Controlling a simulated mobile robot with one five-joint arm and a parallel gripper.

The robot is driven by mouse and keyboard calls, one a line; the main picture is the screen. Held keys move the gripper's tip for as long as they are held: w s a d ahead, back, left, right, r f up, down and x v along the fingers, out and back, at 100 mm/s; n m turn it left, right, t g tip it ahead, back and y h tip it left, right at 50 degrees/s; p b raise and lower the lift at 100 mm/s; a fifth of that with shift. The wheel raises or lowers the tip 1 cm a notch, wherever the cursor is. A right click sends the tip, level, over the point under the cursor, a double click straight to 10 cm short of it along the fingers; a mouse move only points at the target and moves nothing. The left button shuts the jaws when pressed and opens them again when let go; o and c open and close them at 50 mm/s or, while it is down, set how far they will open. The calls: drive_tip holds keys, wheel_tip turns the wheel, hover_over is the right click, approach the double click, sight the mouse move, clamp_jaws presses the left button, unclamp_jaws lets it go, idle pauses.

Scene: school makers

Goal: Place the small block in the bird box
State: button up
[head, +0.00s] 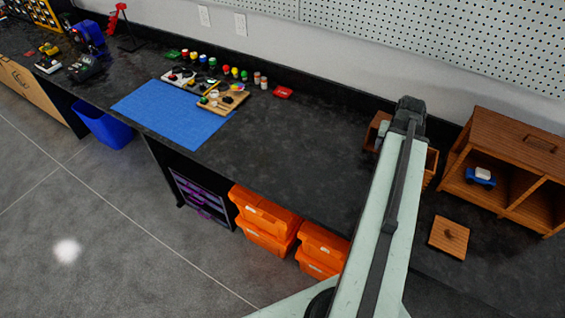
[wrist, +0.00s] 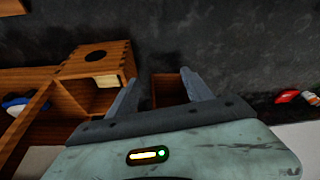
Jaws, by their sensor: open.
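A wooden box with a dark round hole, which looks like the bird box (wrist: 122,60), is left of my gripper in the wrist view. A pale piece (wrist: 107,82) shows at its opening; I cannot tell whether it is the small block. My gripper (wrist: 163,82) is open. A brown wooden piece (wrist: 170,91) shows between its fingers, partly hidden by them; whether it is a block or an open box is unclear. In the head view my arm partly covers wooden parts on both sides of it, one on the left (head: 374,132) and one on the right (head: 431,167).
A wooden cabinet (head: 510,135) holding a blue toy car (head: 481,178) stands right of my arm. A square wooden panel with a dark round mark (head: 449,236) lies in front of it. The mid-counter is clear.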

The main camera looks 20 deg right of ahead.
drive_tip(key=w+a+n+y, duration=0.1)
drive_tip(key=w+a+n, duration=0.1)
drive_tip(key=w+a, duration=0.5)
drive_tip(key=w+a+n+y, duration=0.1)
drive_tip(key=w+a, duration=0.1)
drive_tip(key=a, duration=0.9)
drive_tip(key=w+a+f+n+g, duration=0.1)
drive_tip(key=a+n, duration=0.4)
drive_tip(key=a, duration=2.3)
drive_tip(key=shift+g, duration=0.9)
drive_tip(key=shift+w+a+f, duration=0.1)
